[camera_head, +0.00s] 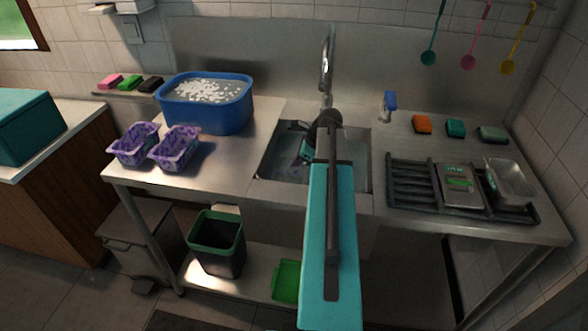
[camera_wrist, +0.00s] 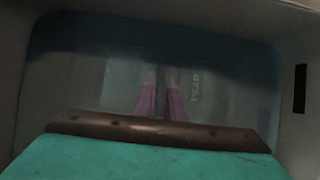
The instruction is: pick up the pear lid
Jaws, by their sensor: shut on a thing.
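The pear lid (camera_wrist: 215,100) is a flat grey plate in the wrist view, dim, with a pale green label that seems to read PEAR. It is low in the sink (camera_wrist: 285,125). My gripper (camera_wrist: 160,85) points down into the sink, its pink fingers close together and shut on the lid. The exact grip point is blurred. In the head view my arm hides much of the sink (camera_head: 268,168), and the lid cannot be made out there.
A drying rack (camera_head: 408,185) at the right holds a metal lid with a green label (camera_head: 458,198) and a metal container (camera_head: 512,182). The faucet (camera_head: 326,65) stands behind the sink. A blue tub (camera_head: 208,118) and two purple trays (camera_head: 135,147) (camera_head: 176,150) are at the left.

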